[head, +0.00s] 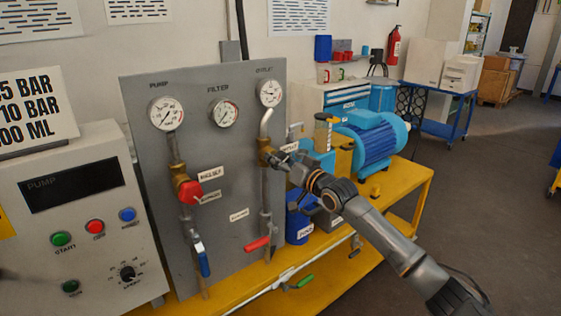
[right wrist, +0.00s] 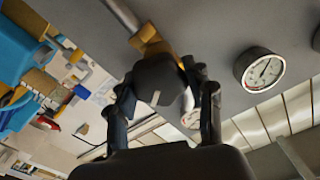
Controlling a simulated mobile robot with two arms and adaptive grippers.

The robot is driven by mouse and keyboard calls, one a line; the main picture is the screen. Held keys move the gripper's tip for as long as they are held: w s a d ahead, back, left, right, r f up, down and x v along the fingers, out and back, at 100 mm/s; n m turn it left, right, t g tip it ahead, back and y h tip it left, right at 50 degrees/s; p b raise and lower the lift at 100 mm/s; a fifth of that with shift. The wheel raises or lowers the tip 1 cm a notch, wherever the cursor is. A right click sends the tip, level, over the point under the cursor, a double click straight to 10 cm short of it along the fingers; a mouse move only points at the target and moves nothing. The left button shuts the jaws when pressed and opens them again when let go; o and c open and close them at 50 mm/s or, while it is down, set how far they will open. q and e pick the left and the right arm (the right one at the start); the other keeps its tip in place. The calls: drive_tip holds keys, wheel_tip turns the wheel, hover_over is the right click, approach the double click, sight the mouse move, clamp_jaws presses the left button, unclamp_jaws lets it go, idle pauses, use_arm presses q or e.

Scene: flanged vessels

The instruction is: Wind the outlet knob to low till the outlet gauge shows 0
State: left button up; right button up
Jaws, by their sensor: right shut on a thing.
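The outlet gauge (head: 269,92) is at the top right of the grey panel (head: 235,185); its needle is too small to read surely in the head view. Below it, a bent pipe leads to a brass valve body (head: 264,150). My right gripper (head: 282,160) is at this valve. In the right wrist view the dark outlet knob (right wrist: 158,80), with a pale mark on its face, sits between the fingers of my right gripper (right wrist: 165,100), which is shut on it. In the head view the gripper largely hides the knob. My left gripper is not in view.
Left of the outlet line are the filter gauge (head: 224,113), pump gauge (head: 166,114) and a red knob (head: 189,191). A red lever (head: 257,244) and blue lever (head: 203,262) hang lower. A blue motor (head: 372,138) stands on the yellow bench (head: 408,190) at right.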

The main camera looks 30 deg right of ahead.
drive_tip(key=n+p, duration=0.1)
drive_tip(key=n, duration=0.4)
drive_tip(key=shift+a+f+n, duration=0.1)
drive_tip(key=shift+n, duration=0.2)
drive_tip(key=n+p, duration=0.1)
drive_tip(key=n, duration=0.4)
drive_tip(key=shift+n, duration=0.4)
drive_tip(key=o, duration=1.2)
drive_tip(key=shift+s, duration=0.1)
drive_tip(key=shift+s+d, duration=0.15)
drive_tip(key=shift+s, duration=1.8)
drive_tip(key=shift+s+d, duration=0.15)
drive_tip(key=shift+s, duration=1.85)
drive_tip(key=shift+s+d, duration=0.15)
drive_tip(key=shift+s, duration=1.8)
